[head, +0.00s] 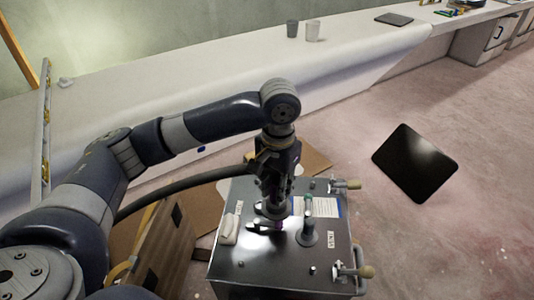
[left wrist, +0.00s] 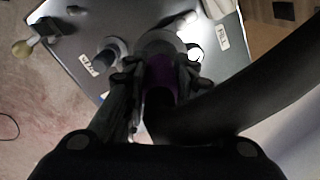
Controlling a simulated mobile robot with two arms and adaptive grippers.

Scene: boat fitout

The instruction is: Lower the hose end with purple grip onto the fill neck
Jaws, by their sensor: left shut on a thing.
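My left gripper (head: 272,212) points down over the metal-topped box and is shut on the hose end with purple grip (head: 279,225). In the left wrist view the purple grip (left wrist: 160,76) sits between the fingers, and the dark hose (left wrist: 245,98) runs off to the right. In the head view the hose (head: 178,186) curves in from the left. A round grey collar (left wrist: 160,42) shows just beyond the grip; I cannot tell whether it is the fill neck or part of the hose end. The gripper hides the spot below. My right gripper is not in view.
The box top (head: 250,262) carries a labelled upright post (head: 307,232) close right of the gripper, a white fitting (head: 229,229) at left, a paper sheet (head: 322,207) and valve handles (head: 365,271) at the right edge. A black panel (head: 415,162) is at right. Cups stand on the rear bench.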

